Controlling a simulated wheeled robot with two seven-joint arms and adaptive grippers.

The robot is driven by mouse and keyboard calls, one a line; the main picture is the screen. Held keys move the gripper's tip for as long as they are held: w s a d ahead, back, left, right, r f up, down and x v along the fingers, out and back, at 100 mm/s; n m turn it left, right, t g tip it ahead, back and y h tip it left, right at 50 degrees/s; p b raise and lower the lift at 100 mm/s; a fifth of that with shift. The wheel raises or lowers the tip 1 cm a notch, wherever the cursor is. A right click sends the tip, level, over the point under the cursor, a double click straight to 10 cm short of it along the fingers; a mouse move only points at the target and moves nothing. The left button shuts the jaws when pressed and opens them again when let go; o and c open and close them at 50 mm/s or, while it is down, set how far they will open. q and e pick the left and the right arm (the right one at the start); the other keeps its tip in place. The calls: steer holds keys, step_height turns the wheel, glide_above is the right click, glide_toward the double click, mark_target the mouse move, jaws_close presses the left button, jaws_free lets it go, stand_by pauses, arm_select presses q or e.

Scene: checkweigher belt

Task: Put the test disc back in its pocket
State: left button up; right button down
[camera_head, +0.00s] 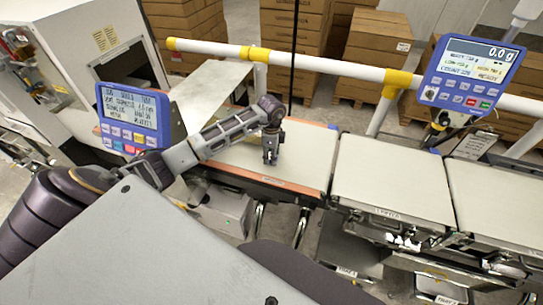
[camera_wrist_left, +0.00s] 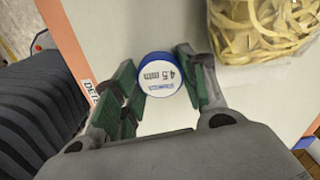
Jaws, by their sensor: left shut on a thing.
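The test disc (camera_wrist_left: 158,75) has a blue rim and a white face marked "4.5 mm", and shows in the left wrist view. My left gripper (camera_wrist_left: 156,68) is shut on it, with a green-padded finger at each side. In the head view, my left gripper (camera_head: 270,158) points down over the left belt section (camera_head: 310,150), and the disc cannot be made out there. I cannot make out the disc's pocket in either view. My right gripper is not in view.
A clear container of tan, band-like pieces (camera_wrist_left: 268,28) stands close to the disc in the left wrist view. A blue control panel (camera_head: 133,120) stands left of the arm. A yellow-and-white rail (camera_head: 320,62) runs behind the belts. The middle belt (camera_head: 392,175) is bare.

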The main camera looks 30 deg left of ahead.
arm_select(q)
steer(key=shift+r, duration=0.25)
steer(key=shift+r+p, duration=3)
steer(key=shift+r, duration=1.8)
steer(key=shift+m, duration=0.4)
